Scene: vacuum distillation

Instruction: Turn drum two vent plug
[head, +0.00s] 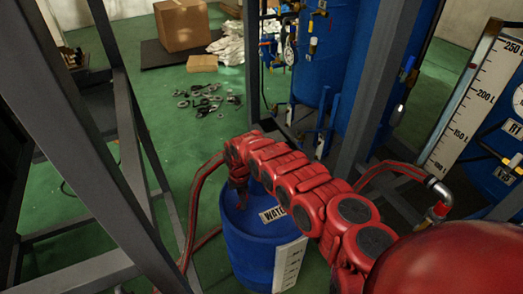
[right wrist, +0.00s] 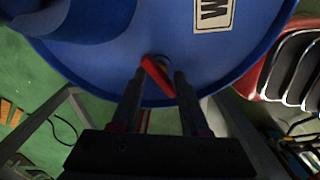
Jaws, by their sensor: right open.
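A blue drum (head: 255,245) with a label starting "WATE" stands below my right arm. Its blue lid also fills the top of the right wrist view (right wrist: 110,62). A small red bar-shaped plug handle (right wrist: 157,74) sits on the lid near the rim, lying at a slant. My right gripper (head: 241,204) points down over the lid; in the right wrist view (right wrist: 155,82) its two dark fingers are apart, one on each side of the red handle. I cannot tell whether they touch it. The plug is not clear in the head view. My left gripper is not in view.
Grey frame posts (head: 75,130) stand at the left, and another post (head: 375,90) rises behind my arm. Red hoses (head: 190,225) run beside the drum. Blue tanks (head: 325,45) stand behind. Loose metal parts (head: 208,103) and a cardboard box (head: 182,25) lie on the green floor.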

